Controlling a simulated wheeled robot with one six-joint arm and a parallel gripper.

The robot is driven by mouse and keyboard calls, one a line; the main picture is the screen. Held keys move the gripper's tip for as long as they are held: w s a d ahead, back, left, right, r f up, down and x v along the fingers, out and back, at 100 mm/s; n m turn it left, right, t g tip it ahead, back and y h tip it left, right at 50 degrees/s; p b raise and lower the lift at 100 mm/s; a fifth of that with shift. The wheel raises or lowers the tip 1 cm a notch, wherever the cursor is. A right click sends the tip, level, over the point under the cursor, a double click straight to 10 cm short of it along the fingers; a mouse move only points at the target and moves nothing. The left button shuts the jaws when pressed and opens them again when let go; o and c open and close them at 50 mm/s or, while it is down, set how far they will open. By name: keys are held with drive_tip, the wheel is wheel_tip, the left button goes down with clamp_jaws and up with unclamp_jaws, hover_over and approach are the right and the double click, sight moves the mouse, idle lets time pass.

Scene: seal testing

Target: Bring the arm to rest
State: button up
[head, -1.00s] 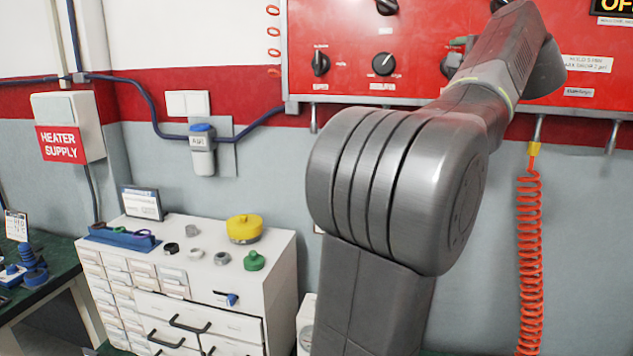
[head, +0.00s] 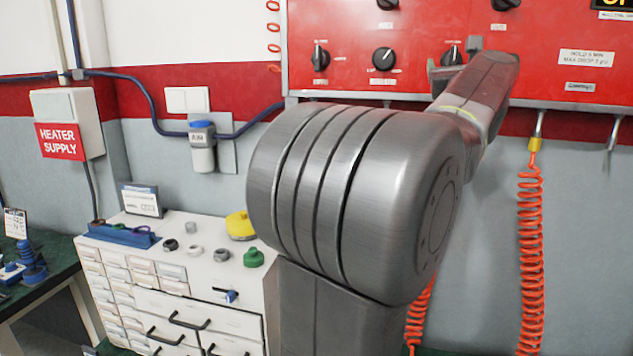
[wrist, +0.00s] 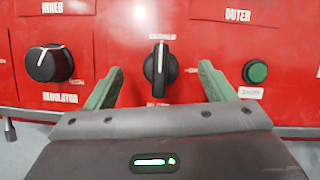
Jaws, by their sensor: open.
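My arm (head: 350,200) fills the middle of the head view, its large rounded elbow close to the camera and its forearm pointing towards the red panel (head: 330,80). My gripper (wrist: 161,69) is open and empty, its two green fingers standing apart on either side of a black selector knob (wrist: 160,64) in the wrist view. Gaps show between the fingers and the knob. The head view shows the fingertips (head: 453,58) small, near that knob, partly hidden by the forearm. I cannot tell the exact distance to the panel.
The panel carries other knobs, such as the regulator knob (wrist: 48,64), and a green button (wrist: 255,72). An orange coiled hose (head: 530,250) hangs at right. A white drawer cabinet (head: 200,300) with small caps stands at left. Grey wall (head: 590,240) is bare at right.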

drive_tip(key=shift+m+h, duration=0.6)
drive_tip(key=shift+m, duration=0.5)
drive_tip(key=shift+a, duration=0.1)
